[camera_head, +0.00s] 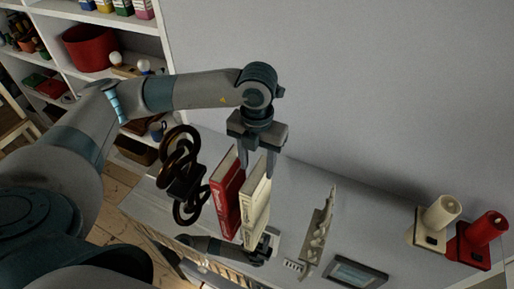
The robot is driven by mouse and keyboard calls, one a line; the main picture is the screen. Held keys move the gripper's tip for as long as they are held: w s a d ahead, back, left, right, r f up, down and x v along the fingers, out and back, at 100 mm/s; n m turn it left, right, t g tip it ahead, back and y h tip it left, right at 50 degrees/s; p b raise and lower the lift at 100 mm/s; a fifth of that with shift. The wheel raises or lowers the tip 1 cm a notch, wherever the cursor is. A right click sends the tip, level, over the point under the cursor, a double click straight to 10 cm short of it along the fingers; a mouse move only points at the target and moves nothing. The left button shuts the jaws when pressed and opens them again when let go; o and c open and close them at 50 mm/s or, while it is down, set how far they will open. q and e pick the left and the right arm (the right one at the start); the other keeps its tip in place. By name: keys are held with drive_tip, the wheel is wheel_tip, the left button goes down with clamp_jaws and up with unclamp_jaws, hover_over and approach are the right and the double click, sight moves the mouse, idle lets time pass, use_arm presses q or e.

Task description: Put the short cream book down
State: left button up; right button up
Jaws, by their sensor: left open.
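The short cream book (256,208) stands upright on the shelf top, beside a red book (227,192). My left gripper (257,170) is above the books, pointing down. Its fingers are open and apart, one on either side of the cream book's upper end. I cannot tell whether either finger touches the book. What looks like my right gripper (268,244) is low in the view, near the cream book's lower end. Its jaws are too dark and small to read.
A dark ring sculpture (181,172) stands left of the red book. A shelf unit with a red pot (88,48) is at upper left.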

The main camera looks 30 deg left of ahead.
use_arm(q)
wheel_tip(320, 180, up, 8)
drive_tip(key=b, duration=0.2)
drive_tip(key=shift+f, duration=0.2)
drive_tip(key=shift+s+d+f, duration=0.1)
idle(0.4)
